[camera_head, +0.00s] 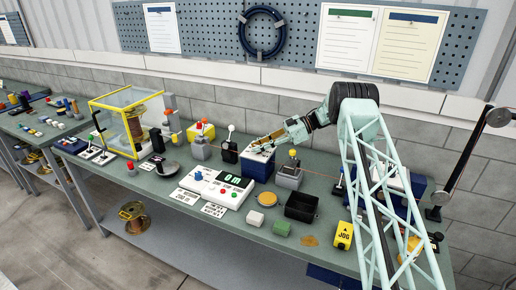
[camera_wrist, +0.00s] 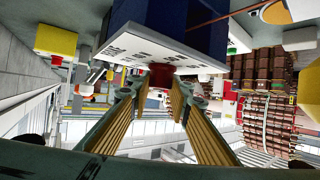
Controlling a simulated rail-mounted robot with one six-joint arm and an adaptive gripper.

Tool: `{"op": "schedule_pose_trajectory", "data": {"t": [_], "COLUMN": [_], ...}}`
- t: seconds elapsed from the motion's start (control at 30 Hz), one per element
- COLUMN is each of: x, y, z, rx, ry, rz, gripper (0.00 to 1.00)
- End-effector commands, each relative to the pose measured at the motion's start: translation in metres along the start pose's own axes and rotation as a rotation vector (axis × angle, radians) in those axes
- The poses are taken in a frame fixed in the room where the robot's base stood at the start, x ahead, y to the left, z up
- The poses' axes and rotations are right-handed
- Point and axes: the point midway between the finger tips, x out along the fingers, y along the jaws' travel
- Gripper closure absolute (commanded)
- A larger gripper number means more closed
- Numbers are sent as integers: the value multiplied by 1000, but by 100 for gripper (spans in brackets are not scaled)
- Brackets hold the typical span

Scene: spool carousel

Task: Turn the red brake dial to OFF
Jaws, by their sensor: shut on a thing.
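The blue brake box (camera_head: 258,166) stands on the green bench, with a white labelled top face. My gripper (camera_head: 266,141) reaches over it from the right, its yellow-ribbed fingers low at that face. In the wrist view the box (camera_wrist: 186,22) hangs upside down at the top of the picture. The red dial (camera_wrist: 160,72) sits on its white face (camera_wrist: 140,48), between the tips of my gripper (camera_wrist: 160,83), which is shut on it. The dial's pointing direction and the label wording are too small to read. In the head view I cannot make out the dial.
A yellow-framed clear case with a spool (camera_head: 133,124) stands at left. A white display unit (camera_head: 228,190) is in front of the brake box. A grey block with a yellow top (camera_head: 289,175) stands close on its right. A black tray (camera_head: 301,206) and yellow JOG box (camera_head: 344,235) are further right.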

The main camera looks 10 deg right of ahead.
Motion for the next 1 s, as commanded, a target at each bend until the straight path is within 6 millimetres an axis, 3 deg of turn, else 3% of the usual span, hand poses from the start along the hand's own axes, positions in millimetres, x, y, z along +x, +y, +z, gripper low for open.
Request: {"op": "schedule_pose_trajectory", "data": {"t": [1.0], "x": [1], "y": [0], "z": [0], "rx": [-79], "ry": [0], "rz": [-188], "gripper": [92]}}
